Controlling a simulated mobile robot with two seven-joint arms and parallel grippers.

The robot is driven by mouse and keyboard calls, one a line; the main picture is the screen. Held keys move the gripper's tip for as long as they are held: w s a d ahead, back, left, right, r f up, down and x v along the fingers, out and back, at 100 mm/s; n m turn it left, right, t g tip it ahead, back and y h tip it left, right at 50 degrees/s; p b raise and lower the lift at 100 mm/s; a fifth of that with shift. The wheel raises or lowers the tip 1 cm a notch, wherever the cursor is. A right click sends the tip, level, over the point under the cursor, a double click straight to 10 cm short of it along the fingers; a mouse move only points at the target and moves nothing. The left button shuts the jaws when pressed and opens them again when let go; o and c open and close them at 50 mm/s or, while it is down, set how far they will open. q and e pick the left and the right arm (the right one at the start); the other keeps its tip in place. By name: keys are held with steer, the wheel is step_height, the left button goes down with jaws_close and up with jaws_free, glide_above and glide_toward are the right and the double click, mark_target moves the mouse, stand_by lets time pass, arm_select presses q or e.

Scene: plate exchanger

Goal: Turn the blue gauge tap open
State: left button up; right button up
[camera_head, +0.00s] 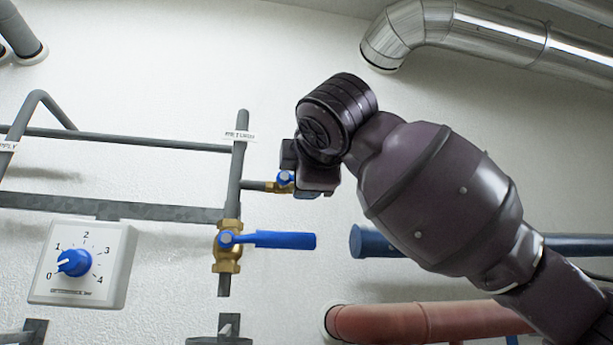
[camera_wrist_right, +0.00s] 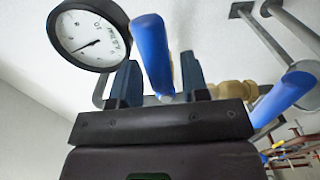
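The small blue gauge tap (camera_head: 284,179) sits on a brass fitting branching right from the grey vertical pipe. In the head view my right gripper (camera_head: 305,180) is in front of it and hides most of its handle. In the right wrist view the blue tap handle (camera_wrist_right: 152,55) stands between the two fingers of my right gripper (camera_wrist_right: 160,85). The fingers are apart, with a gap visible on each side of the handle. A round pressure gauge (camera_wrist_right: 88,35) is beside the handle in the wrist view; the head view does not show it. My left gripper is not in view.
A larger brass valve (camera_head: 227,245) with a long blue lever (camera_head: 283,240) is just below; its lever also shows in the wrist view (camera_wrist_right: 285,100). A dial box (camera_head: 85,262) is at lower left.

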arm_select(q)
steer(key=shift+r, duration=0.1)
arm_select(e)
steer(key=shift+o, duration=0.3)
arm_select(q)
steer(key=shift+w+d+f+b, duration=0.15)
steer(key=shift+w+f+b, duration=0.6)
steer(key=shift+b, duration=0.9)
arm_select(e)
steer(key=v, duration=1)
steer(key=shift+s, duration=0.35)
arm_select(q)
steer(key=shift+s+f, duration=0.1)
arm_select(e)
steer(key=shift+d, duration=0.1)
